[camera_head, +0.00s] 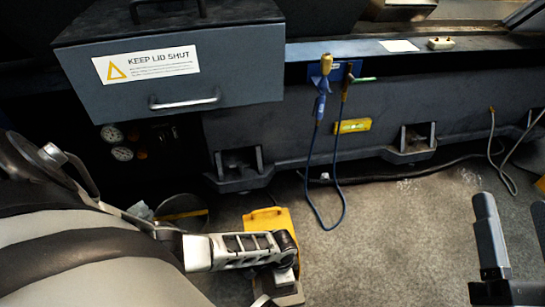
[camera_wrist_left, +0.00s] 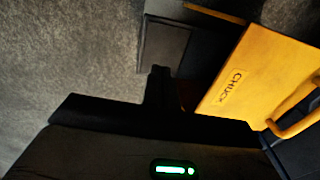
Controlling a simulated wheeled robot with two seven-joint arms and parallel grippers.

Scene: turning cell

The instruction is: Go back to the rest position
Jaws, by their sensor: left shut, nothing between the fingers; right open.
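My right gripper (camera_head: 514,203) is at the lower right edge of the head view. Its two dark fingers stand apart with nothing between them, above the floor. My left arm comes in from the left, and its white and dark wrist link ends low in the middle, over the yellow box (camera_head: 262,219). My left gripper (camera_wrist_left: 160,70) shows in the left wrist view as dark fingers shut together, with nothing held. The yellow box (camera_wrist_left: 265,70) there carries the word CHUCK and has a handle, to the right of the fingers. In the head view my left fingertips cannot be made out.
A grey lidded box (camera_head: 170,75) marked KEEP LID SHUT stands at the back left, above round gauges (camera_head: 122,153). A blue cable (camera_head: 325,225) hangs from a small blue panel. A yellow label (camera_head: 352,126) is on the machine base. Concrete floor (camera_head: 385,245) is clear between my arms.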

